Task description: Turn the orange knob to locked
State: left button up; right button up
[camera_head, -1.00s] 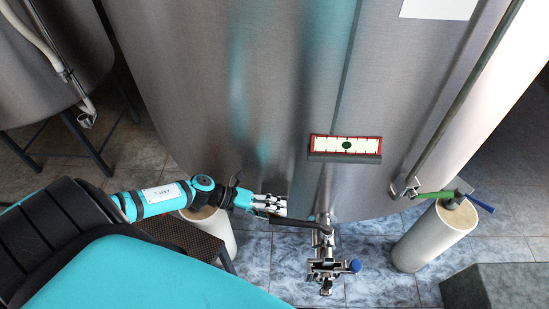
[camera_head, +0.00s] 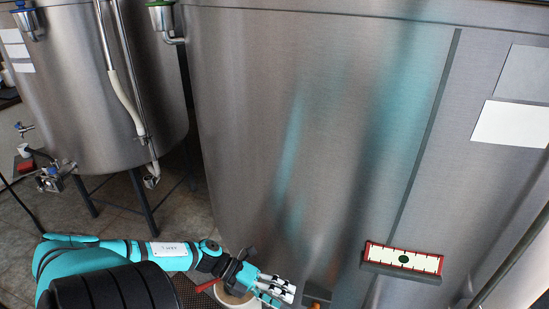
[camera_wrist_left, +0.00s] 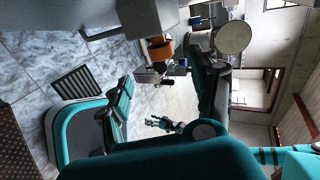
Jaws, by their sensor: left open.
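The orange knob (camera_head: 318,295) shows as a small orange patch at the bottom edge of the head view, low on the tank. The knob's marking and setting cannot be read. What looks like my right gripper (camera_wrist_left: 165,124) is small in the left wrist view; its jaw state is unclear.
The large steel tank (camera_head: 270,120) fills the middle, with a red-framed gauge (camera_head: 402,259) at right. A second tank (camera_head: 100,90) on legs stands left. A pale cylinder (camera_head: 236,296) is below my left wrist. Tiled floor (camera_head: 185,220) shows between the tanks.

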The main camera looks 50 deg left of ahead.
pick_arm(q)
jog(key=shift+s+a+r, duration=0.35)
jog(key=shift+a, duration=0.2)
jog(key=s+a+f+t+h+b, duration=0.25)
jog(key=a+b, duration=0.25)
jog(key=b, duration=0.4)
jog(key=shift+g+h, duration=0.25)
jog(key=shift+h, duration=0.1)
jog(key=p+x, duration=0.1)
jog(key=x, duration=1.4)
jog(key=shift+s+d+f+p, duration=0.1)
jog(key=shift+s+d+p, duration=0.1)
jog(key=shift+p, duration=0.15)
jog(key=shift+x, duration=0.75)
jog(key=shift+f, duration=0.1)
jog(key=shift+c, duration=0.3)
